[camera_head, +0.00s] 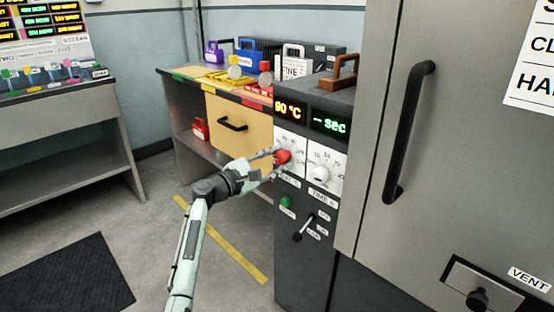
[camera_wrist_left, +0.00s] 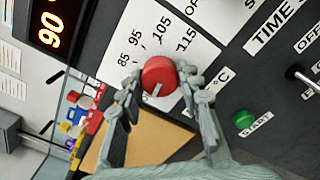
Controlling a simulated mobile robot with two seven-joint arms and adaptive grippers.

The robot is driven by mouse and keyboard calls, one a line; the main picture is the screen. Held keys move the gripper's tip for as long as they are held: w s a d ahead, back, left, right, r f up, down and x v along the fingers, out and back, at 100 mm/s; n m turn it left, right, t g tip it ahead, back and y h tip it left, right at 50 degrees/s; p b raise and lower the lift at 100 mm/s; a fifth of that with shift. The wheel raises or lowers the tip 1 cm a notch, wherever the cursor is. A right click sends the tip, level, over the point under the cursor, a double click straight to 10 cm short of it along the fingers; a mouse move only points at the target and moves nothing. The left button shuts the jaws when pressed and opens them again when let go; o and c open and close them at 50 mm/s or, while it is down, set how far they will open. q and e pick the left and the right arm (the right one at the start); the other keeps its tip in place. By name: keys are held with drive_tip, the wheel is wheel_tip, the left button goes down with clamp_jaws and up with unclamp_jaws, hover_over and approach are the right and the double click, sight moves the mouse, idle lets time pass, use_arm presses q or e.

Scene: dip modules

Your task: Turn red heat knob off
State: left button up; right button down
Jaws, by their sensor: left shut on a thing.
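The red heat knob (camera_head: 282,157) sits on a white dial plate on the front of the dark control unit. In the left wrist view the red knob (camera_wrist_left: 159,76) has a pale pointer line, and the dial around it reads 85, 95, 105 and 115. My left gripper (camera_head: 272,157) is at the knob, with one finger on each side of it. In the left wrist view the left gripper's fingers (camera_wrist_left: 162,84) close around the knob's sides. The display (camera_head: 290,111) above reads 90 °C. My right gripper is not in view.
A white time knob (camera_head: 320,173) sits just right of the red knob. A green button (camera_head: 286,202) and a black lever (camera_head: 303,229) are below. A tall grey cabinet (camera_head: 450,150) with a black handle stands at right. A workbench with a yellow drawer (camera_head: 232,127) is behind.

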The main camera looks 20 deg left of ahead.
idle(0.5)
use_arm(q)
drive_tip(key=o, duration=1.2)
drive_tip(key=shift+c, duration=0.2)
drive_tip(key=v, duration=1.2)
